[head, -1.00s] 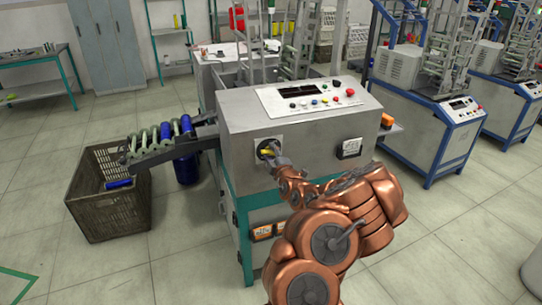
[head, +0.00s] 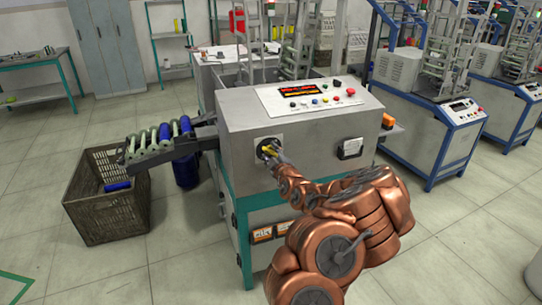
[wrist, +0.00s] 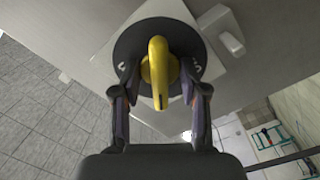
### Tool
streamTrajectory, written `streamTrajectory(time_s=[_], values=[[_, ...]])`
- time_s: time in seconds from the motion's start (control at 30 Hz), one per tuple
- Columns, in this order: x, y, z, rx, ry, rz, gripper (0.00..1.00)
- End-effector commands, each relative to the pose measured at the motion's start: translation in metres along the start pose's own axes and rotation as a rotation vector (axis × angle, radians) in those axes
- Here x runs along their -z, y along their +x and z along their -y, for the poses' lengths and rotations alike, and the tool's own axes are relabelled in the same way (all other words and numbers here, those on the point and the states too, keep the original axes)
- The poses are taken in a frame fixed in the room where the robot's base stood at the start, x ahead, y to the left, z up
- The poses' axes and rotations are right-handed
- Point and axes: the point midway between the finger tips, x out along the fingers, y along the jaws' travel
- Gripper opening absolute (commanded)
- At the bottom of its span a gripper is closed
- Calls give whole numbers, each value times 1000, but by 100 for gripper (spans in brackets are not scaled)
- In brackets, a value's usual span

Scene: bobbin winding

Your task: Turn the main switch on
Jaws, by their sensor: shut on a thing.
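The main switch (head: 267,149) is a yellow rotary handle on a dark round dial, set in a pale plate on the front of the grey winding machine (head: 240,142). In the wrist view the yellow handle (wrist: 160,72) stands upright in the picture on its dark dial (wrist: 128,48). My gripper (wrist: 160,95) has a finger on each side of the handle and is shut on it. In the head view my gripper (head: 275,155) reaches the switch from the lower right and partly covers it. The display (head: 298,88) on the machine's top panel is lit orange-red.
A brown crate (head: 105,205) stands on the floor left of the machine, below a chute (head: 165,148) with blue and pale green bobbins. Coloured buttons (head: 322,101) are on the top panel. Other blue-framed machines (head: 430,120) stand at the right.

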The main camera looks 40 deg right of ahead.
Motion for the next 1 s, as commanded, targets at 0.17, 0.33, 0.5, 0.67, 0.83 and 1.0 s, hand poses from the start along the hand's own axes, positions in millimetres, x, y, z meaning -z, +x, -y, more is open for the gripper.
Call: streamTrajectory(time_s=[0.17, 0.33, 0.5, 0.67, 0.83, 1.0], values=[[1, 0, 1, 2, 0, -1, 2], [0, 0, 2, 1, 39, -1, 2], [-1, 0, 3, 1, 151, -1, 2], [-1, 0, 2, 1, 262, -1, 2], [0, 0, 2, 1, 327, -1, 2], [0, 0, 1, 2, 331, 0, 2]])
